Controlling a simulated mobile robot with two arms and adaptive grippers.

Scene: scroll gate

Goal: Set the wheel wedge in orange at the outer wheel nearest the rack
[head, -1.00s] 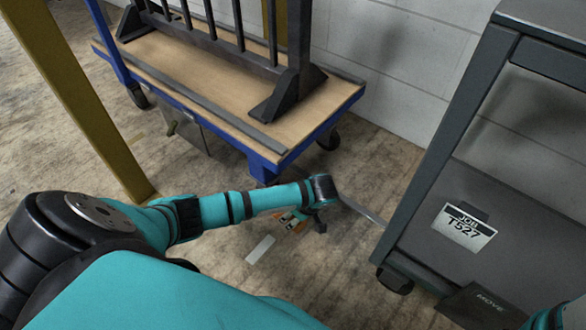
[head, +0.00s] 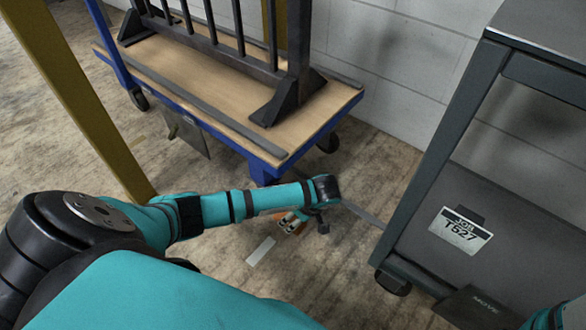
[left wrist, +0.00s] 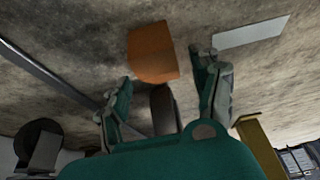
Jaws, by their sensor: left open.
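The orange wedge (left wrist: 152,52) lies on the floor in the left wrist view, just beyond my left fingertips and apart from them. In the head view it is mostly hidden by my left arm; a bit of orange (head: 279,215) shows beside the fingers. My left gripper (head: 292,223) is open and low over the floor; its spread fingers also show in the wrist view (left wrist: 163,90). A dark rounded part between them is unclear. The blue cart (head: 225,142) has a wheel (head: 329,142) at the wall side and another at left (head: 139,98). My right gripper is out of view.
A dark grey rack (head: 440,150) with a JOB T527 label (head: 461,229) stands at right. A grey strip (head: 362,213) runs along the floor towards it. A yellow post (head: 85,100) stands at left. A white floor mark (head: 261,251) lies near the gripper.

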